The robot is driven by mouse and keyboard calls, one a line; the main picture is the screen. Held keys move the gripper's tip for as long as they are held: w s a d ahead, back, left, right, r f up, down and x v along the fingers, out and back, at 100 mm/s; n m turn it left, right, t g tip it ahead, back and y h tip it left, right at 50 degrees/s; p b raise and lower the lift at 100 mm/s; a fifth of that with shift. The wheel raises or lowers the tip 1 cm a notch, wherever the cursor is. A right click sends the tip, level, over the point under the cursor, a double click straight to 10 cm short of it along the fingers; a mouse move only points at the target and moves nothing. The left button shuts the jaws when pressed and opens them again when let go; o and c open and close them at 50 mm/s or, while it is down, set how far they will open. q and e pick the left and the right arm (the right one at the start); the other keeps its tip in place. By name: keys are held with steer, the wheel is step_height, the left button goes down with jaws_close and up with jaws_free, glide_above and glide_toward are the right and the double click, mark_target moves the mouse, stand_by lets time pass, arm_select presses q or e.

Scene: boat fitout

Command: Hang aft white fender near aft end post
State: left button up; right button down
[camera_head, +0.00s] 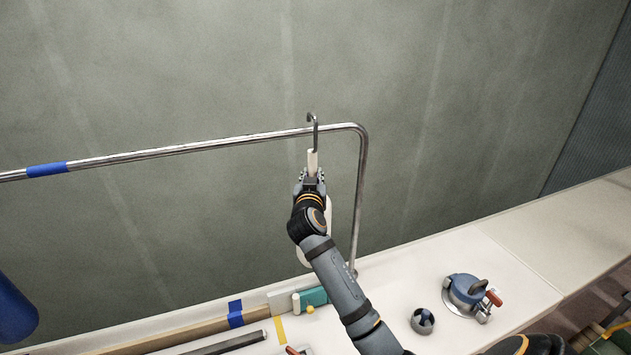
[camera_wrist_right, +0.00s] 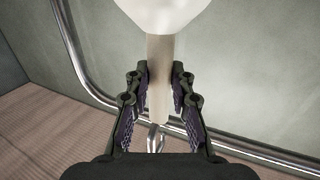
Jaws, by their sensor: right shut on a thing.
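The white fender (camera_head: 329,215) hangs below my right gripper (camera_head: 312,178), partly hidden behind it and my arm. My right gripper is shut on the fender's pale neck (camera_head: 312,158), just below the rail. A grey metal hook (camera_head: 314,133) rises from the neck and crosses the steel rail (camera_head: 230,141), its bent top above the tube. I cannot tell whether it rests on the rail. The end post (camera_head: 357,200) drops from the rail's bend, just right of the fender. In the right wrist view the neck (camera_wrist_right: 159,50) lies between the fingers. My left gripper is out of view.
Blue tape (camera_head: 46,170) wraps the rail at left. A blue rounded object (camera_head: 15,310) is at lower left. The grey wall lies behind.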

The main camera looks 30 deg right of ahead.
steer(key=shift+w+d+r, duration=0.1)
steer(key=shift+w+d, duration=0.15)
steer(key=shift+w, duration=0.65)
steer(key=shift+w+d+r, duration=0.1)
steer(key=shift+w+d, duration=0.1)
steer(key=shift+w, duration=0.65)
steer(key=shift+f+b, duration=1.7)
steer(key=shift+b, duration=0.2)
steer(key=c, duration=1.1)
jaws_free()
steer(key=shift+f, duration=0.15)
steer(key=v, duration=1.2)
